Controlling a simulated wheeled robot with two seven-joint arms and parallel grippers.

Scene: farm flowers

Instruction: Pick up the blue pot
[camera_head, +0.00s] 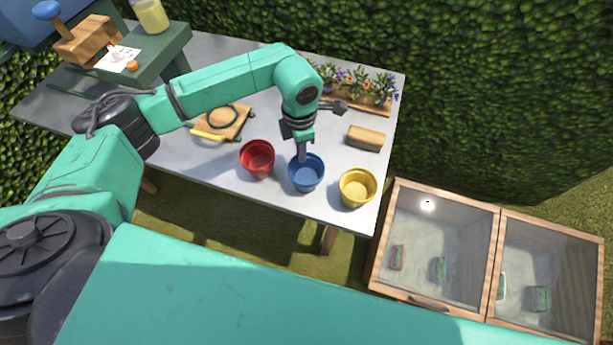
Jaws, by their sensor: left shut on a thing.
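The blue pot (307,174) stands upright near the front edge of the grey table, between the red pot (257,159) and the yellow pot (357,188). My left arm reaches over the table from the left, and its gripper (303,157) points down at the blue pot's far rim. The gripper is shut on the pot's rim; its fingertips are partly hidden by the pot wall. I cannot tell whether the pot is lifted off the table. My right gripper is not in view.
Flowers in a wooden planter (372,101) and a wooden block (366,138) lie behind the pots. A small wooden board (222,121) lies left. A green stand (150,62) is at the back left. A glass-topped wooden box (440,245) stands right, below the table. Hedges close off the back.

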